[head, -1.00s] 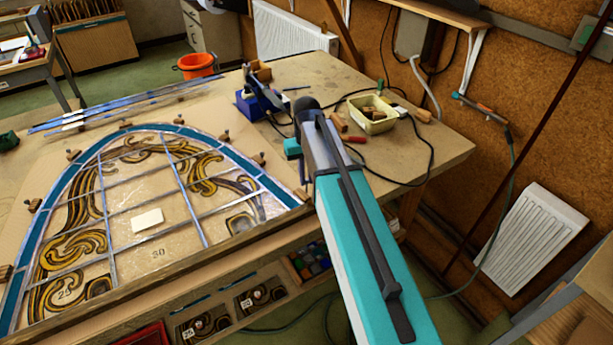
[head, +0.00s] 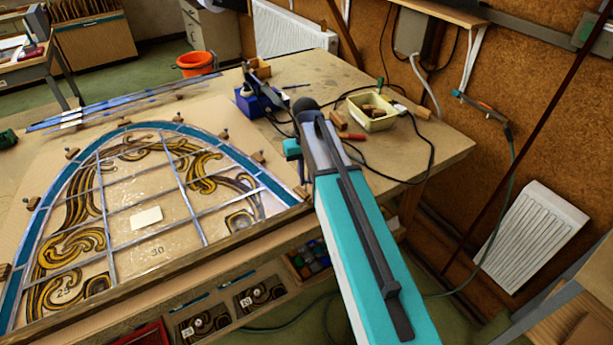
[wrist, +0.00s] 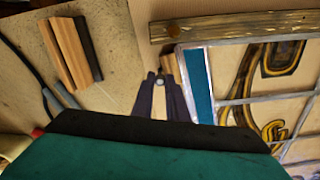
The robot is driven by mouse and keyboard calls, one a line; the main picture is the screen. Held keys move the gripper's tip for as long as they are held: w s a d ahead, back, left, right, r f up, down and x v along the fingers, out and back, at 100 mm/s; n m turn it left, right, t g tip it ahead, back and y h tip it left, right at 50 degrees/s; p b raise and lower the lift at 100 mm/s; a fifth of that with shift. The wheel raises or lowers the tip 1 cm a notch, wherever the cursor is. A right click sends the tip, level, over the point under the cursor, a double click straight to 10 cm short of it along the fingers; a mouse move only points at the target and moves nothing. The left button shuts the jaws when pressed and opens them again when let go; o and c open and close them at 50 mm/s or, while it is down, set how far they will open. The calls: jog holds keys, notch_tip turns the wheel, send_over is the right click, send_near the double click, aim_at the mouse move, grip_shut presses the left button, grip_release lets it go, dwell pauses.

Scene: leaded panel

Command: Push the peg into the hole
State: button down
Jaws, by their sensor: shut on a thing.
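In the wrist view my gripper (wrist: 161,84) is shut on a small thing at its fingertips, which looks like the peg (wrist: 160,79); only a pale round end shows. A small wooden block (wrist: 167,62) sits just beyond the fingertips, by the corner of the leaded panel (wrist: 197,85). No hole can be made out.
Wooden blocks (head: 259,156) line the panel's edge. A wooden batten (head: 215,257) runs along its near side. A cream tub (head: 372,119), a blue stand (head: 262,102) and black cable lie beyond my arm. In the wrist view a wood-and-black block (wrist: 73,52) lies left.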

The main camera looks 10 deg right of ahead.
aim_at(306, 180)
jog(key=shift+f, duration=0.5)
jog(key=c, duration=1.7)
grip_release()
jog(key=shift+o, duration=0.2)
jog(key=shift+r, duration=0.1)
jog(key=shift+r+p, duration=0.6)
jog(key=shift+r, duration=0.5)
notch_tip(306, 180, up, 12)
jog(key=p, duration=0.2)
jog(key=shift+f, duration=0.25)
